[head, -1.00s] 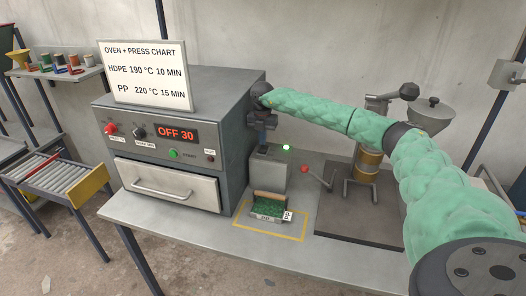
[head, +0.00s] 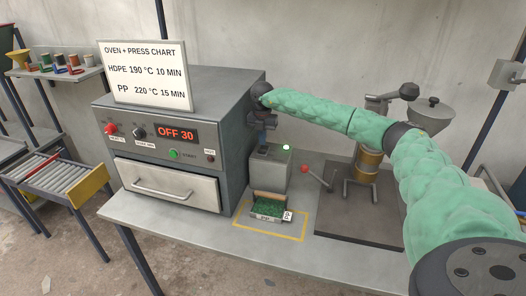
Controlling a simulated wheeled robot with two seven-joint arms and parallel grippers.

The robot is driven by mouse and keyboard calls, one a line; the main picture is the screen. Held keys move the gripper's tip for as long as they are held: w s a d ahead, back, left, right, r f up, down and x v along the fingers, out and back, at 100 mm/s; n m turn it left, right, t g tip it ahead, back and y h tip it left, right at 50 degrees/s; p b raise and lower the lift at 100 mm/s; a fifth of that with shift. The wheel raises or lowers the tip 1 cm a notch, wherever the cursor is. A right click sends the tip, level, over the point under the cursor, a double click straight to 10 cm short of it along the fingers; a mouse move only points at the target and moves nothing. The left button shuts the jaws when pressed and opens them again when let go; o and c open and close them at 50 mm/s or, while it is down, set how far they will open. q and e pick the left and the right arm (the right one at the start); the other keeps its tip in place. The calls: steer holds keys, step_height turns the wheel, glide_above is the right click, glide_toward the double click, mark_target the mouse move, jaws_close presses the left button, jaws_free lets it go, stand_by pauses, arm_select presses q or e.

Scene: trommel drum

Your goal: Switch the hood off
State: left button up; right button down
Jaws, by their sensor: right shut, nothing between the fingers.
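No part that I can name with certainty as the hood or its switch shows. A small grey box (head: 268,172) stands on the bench right of the oven, with a lit green lamp (head: 287,147) on its top. My right arm reaches in from the right. My right gripper (head: 262,140) points down at the back of the box's top, close to the oven's side, shut and empty. Its fingertips are small and dark here, and I cannot tell whether they touch the box. My left gripper is out of view.
The grey oven (head: 160,190) reads OFF 30 and carries a chart sign (head: 143,75). A tray of green granules (head: 268,209) sits before the box. A red-knobbed lever (head: 306,170) and a press stand (head: 368,165) are to the right. The front bench edge is clear.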

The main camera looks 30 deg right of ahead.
mark_target(262, 150)
steer(key=shift+f, duration=0.35)
steer(key=shift+f+b, duration=0.85)
steer(key=shift+f, duration=0.35)
stand_by(1.0)
steer(key=shift+r, duration=0.1)
steer(key=shift+r+p, duration=1.25)
steer(key=shift+r, duration=2.2)
